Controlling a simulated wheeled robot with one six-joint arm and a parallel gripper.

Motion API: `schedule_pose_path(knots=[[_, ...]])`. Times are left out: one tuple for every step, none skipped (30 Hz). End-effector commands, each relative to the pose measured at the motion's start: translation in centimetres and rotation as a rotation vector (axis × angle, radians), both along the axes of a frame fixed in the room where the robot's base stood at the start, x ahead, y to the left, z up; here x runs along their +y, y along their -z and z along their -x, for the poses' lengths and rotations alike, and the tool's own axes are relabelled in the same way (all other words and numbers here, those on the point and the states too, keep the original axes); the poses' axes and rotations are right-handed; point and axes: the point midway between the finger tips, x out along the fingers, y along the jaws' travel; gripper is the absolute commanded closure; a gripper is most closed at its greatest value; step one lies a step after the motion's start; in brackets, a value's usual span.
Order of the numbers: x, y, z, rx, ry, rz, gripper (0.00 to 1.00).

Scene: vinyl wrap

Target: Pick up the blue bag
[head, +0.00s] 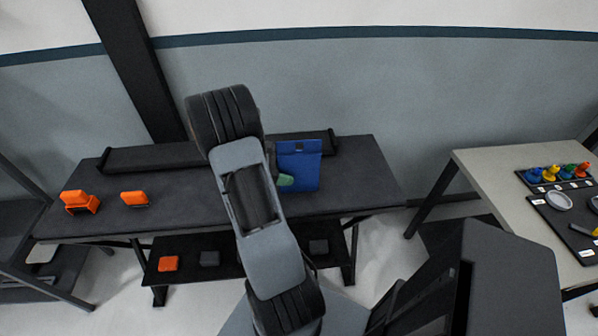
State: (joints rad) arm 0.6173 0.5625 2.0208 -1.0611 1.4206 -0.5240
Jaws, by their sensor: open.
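The blue bag (303,166) stands upright on the dark table (365,183), right of my arm. Its top has a small dark patch, and its lower left part is covered by a small grey-green piece (286,181) beside my arm. I cannot tell what this piece is. My arm rises across the middle of the view and hides part of the table left of the bag. My gripper cannot be made out; it seems to be behind the arm.
Two orange items (80,202) (134,198) sit at the table's left. A long dark roll (150,158) lies along its back. A lower shelf holds an orange block (168,263) and dark blocks. A pale table (490,180) with coloured items stands at right. A dark post stands behind.

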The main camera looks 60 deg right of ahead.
Motion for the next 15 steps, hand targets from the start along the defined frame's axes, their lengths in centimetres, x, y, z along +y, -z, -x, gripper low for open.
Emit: schedule_pose_path(knots=[[0.00,0.01,0.00,0.000,0.000,0.000,0.45],[0.00,0.01,0.00,0.000,0.000,0.000,0.45],[0.00,0.01,0.00,0.000,0.000,0.000,0.45],[0.00,0.01,0.00,0.000,0.000,0.000,0.45],[0.01,0.01,-0.01,0.000,0.000,0.000,0.46],[0.01,0.01,-0.01,0.000,0.000,0.000,0.49],[0.01,0.01,-0.01,0.000,0.000,0.000,0.52],[0.01,0.01,-0.01,0.000,0.000,0.000,0.55],[0.01,0.00,-0.02,0.000,0.000,0.000,0.59],[0.01,0.00,-0.02,0.000,0.000,0.000,0.62],[0.01,-0.01,-0.02,0.000,0.000,0.000,0.65],[0.01,-0.01,-0.02,0.000,0.000,0.000,0.69],[0.01,-0.01,-0.02,0.000,0.000,0.000,0.72],[0.01,-0.01,-0.02,0.000,0.000,0.000,0.74],[0.02,-0.01,-0.02,0.000,0.000,0.000,0.78]])
